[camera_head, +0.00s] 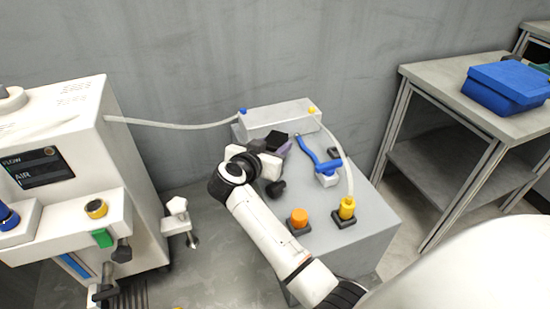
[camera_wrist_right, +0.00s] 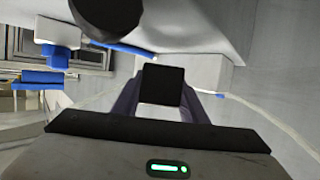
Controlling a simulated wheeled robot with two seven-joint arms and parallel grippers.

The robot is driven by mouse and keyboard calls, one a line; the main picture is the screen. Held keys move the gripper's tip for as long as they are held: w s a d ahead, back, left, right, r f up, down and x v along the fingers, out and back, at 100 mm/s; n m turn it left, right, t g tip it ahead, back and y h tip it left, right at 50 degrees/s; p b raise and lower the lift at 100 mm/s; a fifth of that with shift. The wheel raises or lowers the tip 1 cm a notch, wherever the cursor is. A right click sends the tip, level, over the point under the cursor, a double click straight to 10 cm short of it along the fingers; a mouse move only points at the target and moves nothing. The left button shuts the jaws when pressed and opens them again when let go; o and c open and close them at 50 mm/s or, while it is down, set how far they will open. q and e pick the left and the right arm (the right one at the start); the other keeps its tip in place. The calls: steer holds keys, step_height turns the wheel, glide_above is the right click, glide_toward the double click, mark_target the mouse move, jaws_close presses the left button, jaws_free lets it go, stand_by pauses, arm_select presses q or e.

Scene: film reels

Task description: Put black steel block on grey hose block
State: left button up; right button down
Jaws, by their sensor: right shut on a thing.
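The black steel block (camera_head: 274,141) is between the fingers of my right gripper (camera_head: 281,147), just in front of the grey hose block. In the right wrist view the block shows as a dark square (camera_wrist_right: 163,85) between the two fingers of the gripper (camera_wrist_right: 160,100), which is shut on it. The grey hose block (camera_head: 280,119) is a long pale block at the back of the grey cabinet top, with hoses at its blue and yellow end fittings. I cannot tell whether the two blocks touch. My left gripper is not in view.
On the cabinet top (camera_head: 350,240), a blue-handled valve (camera_head: 318,158), an orange knob (camera_head: 299,216) and a yellow hose fitting (camera_head: 347,209) stand right of my arm. A white machine (camera_head: 125,150) is at left. A table (camera_head: 437,73) with a blue case (camera_head: 508,85) is at right.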

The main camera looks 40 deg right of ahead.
step_height(320, 180, down, 3)
steer(key=shift+w+r+b, duration=0.1)
steer(key=shift+b, duration=0.45)
steer(key=shift+f, duration=0.25)
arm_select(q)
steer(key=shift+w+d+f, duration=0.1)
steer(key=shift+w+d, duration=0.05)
arm_select(e)
steer(key=c, duration=1.5)
jaws_free()
steer(key=shift+f, duration=0.3)
steer(key=o, duration=0.4)
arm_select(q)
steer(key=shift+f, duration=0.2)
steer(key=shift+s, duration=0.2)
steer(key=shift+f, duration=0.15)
arm_select(e)
steer(key=shift+r, duration=0.1)
